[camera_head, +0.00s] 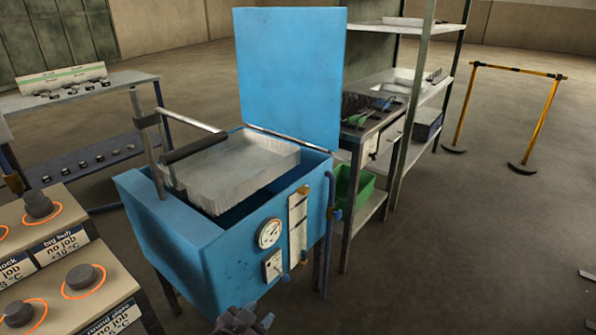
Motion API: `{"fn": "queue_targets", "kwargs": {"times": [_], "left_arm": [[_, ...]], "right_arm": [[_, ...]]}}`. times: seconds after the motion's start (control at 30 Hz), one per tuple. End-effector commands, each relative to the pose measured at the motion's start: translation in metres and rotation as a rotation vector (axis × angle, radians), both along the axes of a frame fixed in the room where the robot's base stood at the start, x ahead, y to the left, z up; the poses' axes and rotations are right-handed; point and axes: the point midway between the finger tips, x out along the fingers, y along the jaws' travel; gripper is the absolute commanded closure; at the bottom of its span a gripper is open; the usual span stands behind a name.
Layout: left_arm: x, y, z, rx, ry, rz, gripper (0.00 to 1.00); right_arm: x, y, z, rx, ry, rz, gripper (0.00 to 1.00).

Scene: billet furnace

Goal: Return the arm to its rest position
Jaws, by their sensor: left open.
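My left gripper (243,319) shows at the bottom edge, in front of the blue tank (185,235). It is open, with nothing seen between its fingers, and most of its arm is out of the picture. My right gripper is not in view. The tank's blue lid (288,70) stands upright and open. A pale tray (235,172) with a dark handle (195,148) sits in the tank's opening. A round gauge (270,233) is on the tank's front.
Stepped stands with knobs (82,277) are at the lower left. A rack of small parts (95,155) stands behind them. Metal shelves (400,85) and a green bin (350,187) stand behind the tank. A yellow barrier (515,70) is at right. Floor at right is mostly clear.

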Motion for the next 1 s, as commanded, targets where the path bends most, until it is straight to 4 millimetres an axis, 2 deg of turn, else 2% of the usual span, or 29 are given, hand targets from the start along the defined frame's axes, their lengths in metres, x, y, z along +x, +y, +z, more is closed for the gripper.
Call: {"fn": "queue_targets", "kwargs": {"times": [0.03, 0.2, 0.47, 0.63, 0.73, 0.9, 1.0], "left_arm": [[-0.012, 0.010, 0.014, -0.010, -0.014, 0.030, 0.59], [-0.051, 0.048, 0.034, -0.028, -0.029, 0.132, 0.59], [-0.122, 0.112, 0.049, -0.031, -0.001, 0.306, 0.59], [-0.177, 0.150, 0.047, -0.021, 0.059, 0.417, 0.59], [-0.212, 0.167, 0.038, -0.013, 0.113, 0.470, 0.59], [-0.259, 0.179, 0.020, 0.000, 0.198, 0.519, 0.59], [-0.273, 0.181, 0.015, 0.006, 0.222, 0.528, 0.59]], "right_arm": [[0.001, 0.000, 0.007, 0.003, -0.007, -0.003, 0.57], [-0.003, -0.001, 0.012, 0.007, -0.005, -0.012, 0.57], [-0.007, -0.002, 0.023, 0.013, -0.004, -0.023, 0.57], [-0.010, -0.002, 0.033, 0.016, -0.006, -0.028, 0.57], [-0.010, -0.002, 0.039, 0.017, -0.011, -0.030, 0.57], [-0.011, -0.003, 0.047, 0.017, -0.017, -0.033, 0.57], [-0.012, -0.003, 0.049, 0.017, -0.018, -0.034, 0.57]]}}
